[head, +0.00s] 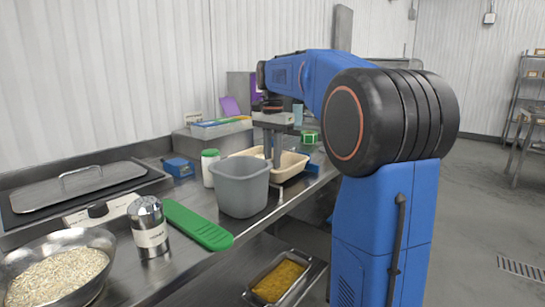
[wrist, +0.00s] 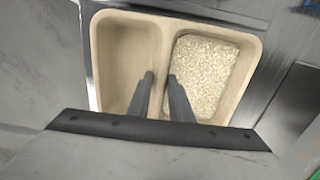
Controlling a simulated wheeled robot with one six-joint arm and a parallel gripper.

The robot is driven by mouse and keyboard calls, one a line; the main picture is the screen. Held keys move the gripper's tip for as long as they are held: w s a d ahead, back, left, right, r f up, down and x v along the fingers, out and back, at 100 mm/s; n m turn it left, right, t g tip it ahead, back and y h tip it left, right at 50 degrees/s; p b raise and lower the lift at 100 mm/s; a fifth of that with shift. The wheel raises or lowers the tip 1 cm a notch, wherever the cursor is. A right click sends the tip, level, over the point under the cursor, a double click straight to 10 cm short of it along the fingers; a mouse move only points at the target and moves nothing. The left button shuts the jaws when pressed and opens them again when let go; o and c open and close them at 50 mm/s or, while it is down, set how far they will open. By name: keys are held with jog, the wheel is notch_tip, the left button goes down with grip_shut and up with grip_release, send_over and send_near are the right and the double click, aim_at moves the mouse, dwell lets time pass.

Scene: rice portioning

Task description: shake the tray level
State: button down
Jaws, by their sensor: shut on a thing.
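The cream two-compartment tray (head: 297,160) stands on the steel counter, partly hidden behind a grey bin in the head view. In the wrist view the tray (wrist: 165,19) has a bare left compartment. Its right compartment holds a bed of rice (wrist: 204,72) that looks fairly even, with its lower part hidden by a finger. My gripper (wrist: 161,77) is shut on the tray's dividing wall, one finger on each side. In the head view my gripper (head: 272,155) reaches down into the tray from above. I cannot tell whether the tray is lifted.
The grey bin (head: 241,190) stands close in front of the tray. A white jar with a green lid (head: 210,168), a blue scale (head: 179,167), a green scoop-like item (head: 197,224), a metal shaker (head: 149,228) and a bowl of grain (head: 58,275) are to the left.

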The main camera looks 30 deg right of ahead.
jog(key=shift+f, duration=0.35)
jog(key=shift+f, duration=0.3)
jog(key=c, duration=1.5)
grip_release()
jog(key=shift+r, duration=0.1)
notch_tip(320, 180, up, 17)
jog(key=shift+r, duration=0.1)
jog(key=shift+s, duration=0.1)
